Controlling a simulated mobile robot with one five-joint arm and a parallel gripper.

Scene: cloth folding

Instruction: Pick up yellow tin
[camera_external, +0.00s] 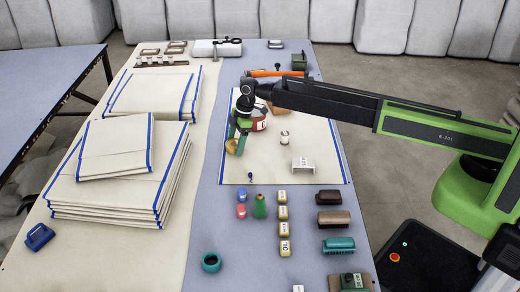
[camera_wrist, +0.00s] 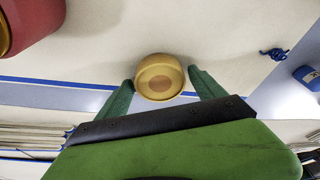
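The yellow tin (camera_wrist: 159,77) is a small round, gold-yellow tin with a darker disc in the middle of its face. In the wrist view it sits between the green fingertips of my gripper (camera_wrist: 160,78), with a finger on either side and narrow gaps visible. In the external view the tin (camera_external: 232,147) shows at the lower left of my gripper (camera_external: 238,138), near the left edge of the cream cloth (camera_external: 264,165). My gripper is low over the cloth and looks open around the tin. Contact with the fingers is not clear.
A red can (camera_external: 259,124) stands close to the right of my gripper. A white-and-dark small jar (camera_external: 284,138) and a white bracket (camera_external: 302,164) are on the cloth. A dark blue knotted piece (camera_wrist: 274,54) lies nearby. Stacked folded cloths (camera_external: 110,190) fill the left.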

